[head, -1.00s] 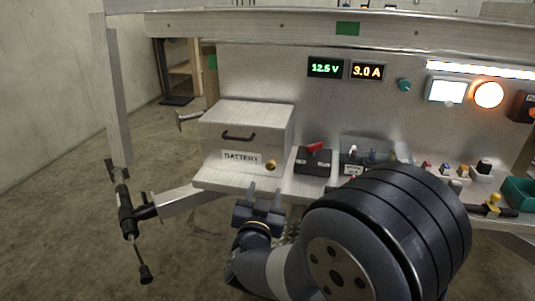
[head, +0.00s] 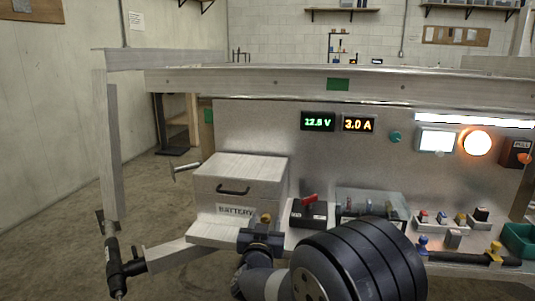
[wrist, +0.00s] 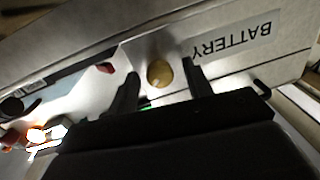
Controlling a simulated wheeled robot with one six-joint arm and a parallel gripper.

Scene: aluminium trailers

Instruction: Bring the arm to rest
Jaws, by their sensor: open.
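My gripper (head: 262,236) is in front of the lower right corner of the battery box (head: 240,172), a pale metal box with a dark handle and a "BATTERY" label. In the wrist view my gripper (wrist: 158,92) is open, its two dark fingers apart. A round brass knob (wrist: 159,74) on the box shows between the fingertips; whether the fingers touch it I cannot tell. In the head view the knob (head: 266,218) shows just above my gripper. My dark arm covers the lower middle of the head view.
A shelf to the right of the box holds a red-handled switch (head: 309,207), a clear-covered unit (head: 370,205), several small coloured parts and a green bin (head: 519,240). Lit displays (head: 318,121) and an orange lamp (head: 477,143) are on the panel. A jack (head: 114,262) stands left; floor there is clear.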

